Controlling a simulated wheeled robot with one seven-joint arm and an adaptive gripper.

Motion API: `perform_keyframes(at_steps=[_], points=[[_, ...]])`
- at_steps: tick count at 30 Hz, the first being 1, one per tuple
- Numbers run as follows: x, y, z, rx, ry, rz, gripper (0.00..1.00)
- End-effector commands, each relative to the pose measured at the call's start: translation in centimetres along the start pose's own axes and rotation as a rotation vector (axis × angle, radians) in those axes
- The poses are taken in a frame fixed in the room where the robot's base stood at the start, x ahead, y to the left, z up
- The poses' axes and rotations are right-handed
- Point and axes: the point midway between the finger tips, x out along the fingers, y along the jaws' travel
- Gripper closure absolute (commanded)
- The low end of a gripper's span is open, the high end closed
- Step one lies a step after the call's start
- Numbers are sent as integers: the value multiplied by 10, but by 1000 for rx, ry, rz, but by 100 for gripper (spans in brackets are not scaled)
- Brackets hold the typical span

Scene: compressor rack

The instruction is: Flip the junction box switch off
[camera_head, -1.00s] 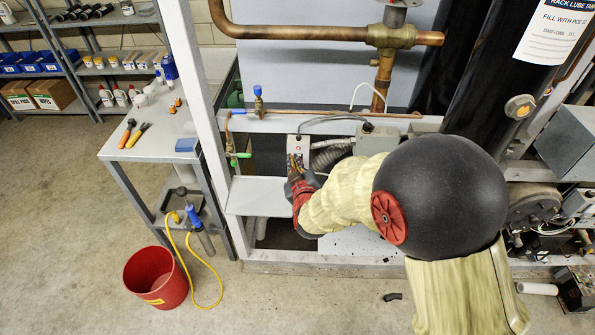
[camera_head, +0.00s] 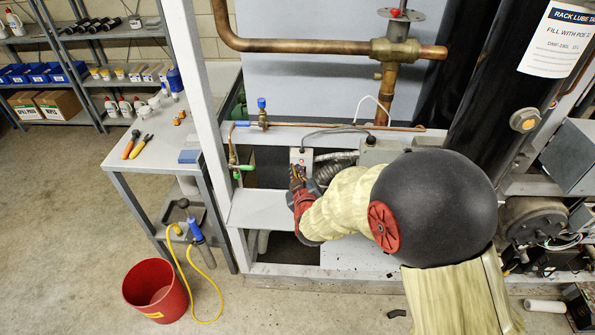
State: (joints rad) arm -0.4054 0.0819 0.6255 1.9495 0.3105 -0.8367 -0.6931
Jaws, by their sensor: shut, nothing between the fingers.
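The junction box (camera_head: 301,157) is a small pale grey box on the rack frame, with a reddish spot on its front. A dark cable leaves its top. My gripper (camera_head: 297,173) is at the lower part of the box's front, with its fingers shut and nothing held. The fingers cover part of the box face, so the switch's position cannot be made out. Whether the fingertips touch the box cannot be told at this size.
A grey flexible conduit (camera_head: 332,165) and a grey box (camera_head: 378,151) lie right of the junction box. A green-handled valve (camera_head: 241,168) is at its left. A white rack post (camera_head: 203,110) stands further left. A red bucket (camera_head: 155,290) sits on the floor.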

Motion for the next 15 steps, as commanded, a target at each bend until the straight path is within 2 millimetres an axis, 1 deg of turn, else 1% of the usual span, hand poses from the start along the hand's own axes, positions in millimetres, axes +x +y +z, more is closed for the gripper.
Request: perform_keyframes(at_steps=[15], points=[[-2,-3,3,0,0,0,100]])
